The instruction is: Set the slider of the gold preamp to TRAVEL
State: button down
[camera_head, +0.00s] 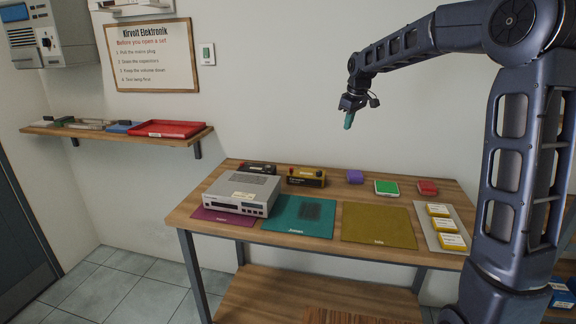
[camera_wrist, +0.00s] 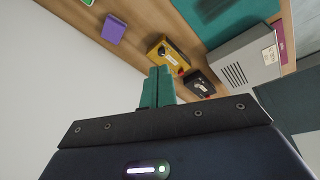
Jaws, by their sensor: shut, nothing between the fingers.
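The gold preamp (camera_head: 307,178) is a small gold box with a dark front, at the back of the wooden table (camera_head: 430,256). It has a red knob on its top left. In the wrist view it shows as a yellow box (camera_wrist: 168,50) just beyond my fingertips. Its slider and the TRAVEL mark are too small to make out. My gripper (camera_head: 348,121) is high above the back of the table, right of the preamp and apart from it. Its teal fingers are shut and empty; they also show in the wrist view (camera_wrist: 158,84).
A black box (camera_head: 258,168) stands left of the preamp, and a silver hi-fi unit (camera_head: 242,194) is in front of that. A purple block (camera_head: 355,177), a green box (camera_head: 386,187) and a red box (camera_head: 427,187) stand to the right. The olive mat (camera_head: 376,224) is bare.

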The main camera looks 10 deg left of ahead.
jog(key=w+a+f+n+g+y, duration=0.1)
jog(key=w+a+f+n, duration=0.2)
jog(key=a, duration=0.4)
jog(key=w+a+f+n, duration=0.1)
jog(key=w+a+f, duration=0.35)
jog(key=a, duration=0.25)
jog(key=n+g+y, duration=0.1)
jog(key=n, duration=0.1)
send_over(291, 169)
jog(key=w+a, duration=0.1)
jog(key=a, duration=0.1)
notch_tip(291, 169, down, 8)
jog(key=shift+a+f, duration=0.1)
jog(key=shift+a, duration=0.1)
jog(key=x, duration=0.9)
jog(key=shift+s+a+f, duration=0.1)
jog(key=shift+s+f, duration=0.05)
jog(key=shift+f, duration=0.05)
jog(key=shift+d+f, duration=0.25)
jog(key=shift+d, duration=1.65)
